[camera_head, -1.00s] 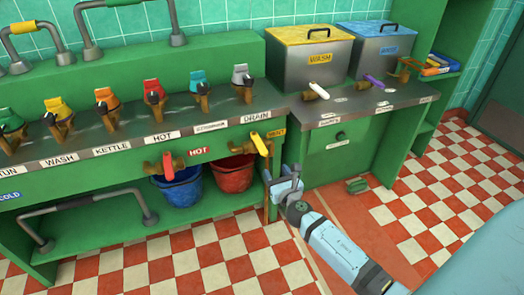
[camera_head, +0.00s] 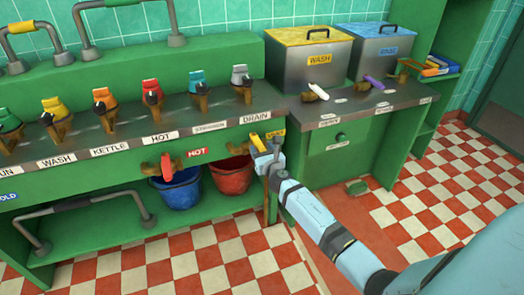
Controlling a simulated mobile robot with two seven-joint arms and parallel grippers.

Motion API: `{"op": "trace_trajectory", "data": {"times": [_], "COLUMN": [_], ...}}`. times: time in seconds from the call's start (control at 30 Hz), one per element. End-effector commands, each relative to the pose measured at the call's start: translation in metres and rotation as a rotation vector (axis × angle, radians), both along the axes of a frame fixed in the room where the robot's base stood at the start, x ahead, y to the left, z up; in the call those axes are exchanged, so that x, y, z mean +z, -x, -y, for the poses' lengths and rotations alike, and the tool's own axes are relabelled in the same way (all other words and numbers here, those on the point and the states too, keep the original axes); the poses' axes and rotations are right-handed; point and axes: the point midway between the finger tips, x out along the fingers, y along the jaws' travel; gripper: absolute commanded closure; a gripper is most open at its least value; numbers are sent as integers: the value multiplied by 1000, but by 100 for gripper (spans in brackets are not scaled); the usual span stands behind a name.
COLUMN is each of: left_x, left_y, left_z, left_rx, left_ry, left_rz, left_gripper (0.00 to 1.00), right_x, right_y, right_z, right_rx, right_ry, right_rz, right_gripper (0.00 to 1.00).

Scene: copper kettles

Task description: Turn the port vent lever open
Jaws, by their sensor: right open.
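A yellow-handled lever (camera_head: 257,142) is on the green bench front, beside a small yellow label (camera_head: 275,133) that is too small to read surely. No label naming a port vent can be read. My right gripper (camera_head: 267,152) is at the lever, reaching up from the lower right. Its fingers are open around or just beside the handle; I cannot tell whether they touch it. My left gripper is not in view.
A red-handled lever (camera_head: 166,165) is left along the same front. Blue (camera_head: 178,190) and red (camera_head: 232,177) buckets stand below. Several coloured levers line the counter (camera_head: 120,135). The tiled floor in front is mostly clear.

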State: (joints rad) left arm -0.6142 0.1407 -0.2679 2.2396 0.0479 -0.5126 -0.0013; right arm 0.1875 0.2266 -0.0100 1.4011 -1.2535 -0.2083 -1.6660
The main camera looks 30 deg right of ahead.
Motion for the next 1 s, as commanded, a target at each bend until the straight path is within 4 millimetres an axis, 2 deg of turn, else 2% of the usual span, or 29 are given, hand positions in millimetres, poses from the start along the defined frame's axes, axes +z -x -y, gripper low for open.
{"op": "trace_trajectory", "data": {"times": [0.07, 0.3, 0.63, 0.9, 0.93, 1.0], "left_x": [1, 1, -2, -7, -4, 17], "left_y": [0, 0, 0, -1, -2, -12], "left_z": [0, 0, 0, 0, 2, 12], "left_rx": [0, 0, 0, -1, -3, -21], "left_ry": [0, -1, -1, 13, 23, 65], "left_rz": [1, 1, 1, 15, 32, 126], "left_gripper": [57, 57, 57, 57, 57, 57], "right_x": [0, 0, -1, -4, -5, -7], "right_y": [0, 0, 1, 3, 3, 3], "right_z": [0, 0, 3, 18, 20, 25], "right_rx": [0, 0, 29, 177, 200, 261], "right_ry": [0, 0, 3, 9, 10, 7], "right_rz": [0, 0, -1, -3, -3, -3], "right_gripper": [45, 100, 100, 100, 100, 100]}}
